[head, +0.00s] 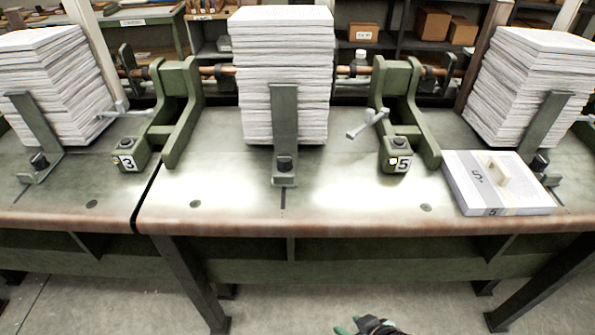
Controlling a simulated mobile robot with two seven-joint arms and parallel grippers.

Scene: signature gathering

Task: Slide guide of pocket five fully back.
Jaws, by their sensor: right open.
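The number 5 label (404,164) is on a small green block on the table, between the middle and right paper stacks. An upright green guide (285,130) stands against the front of the middle stack (283,60), its foot in a slot. Another green guide (545,122) leans at the front of the right stack (530,75). I cannot tell for certain which guide belongs to pocket five. My right gripper (350,328) shows only partly at the bottom edge, open, in front of the table and well apart from the guides. My left gripper is not in view.
A bundle marked 5 (495,197) lies at the table's front right, beside the right guide's foot. A block marked 3 (128,162) and a left guide (35,130) stand at left. The table front (330,205) between the middle guide and the bundle is mostly clear.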

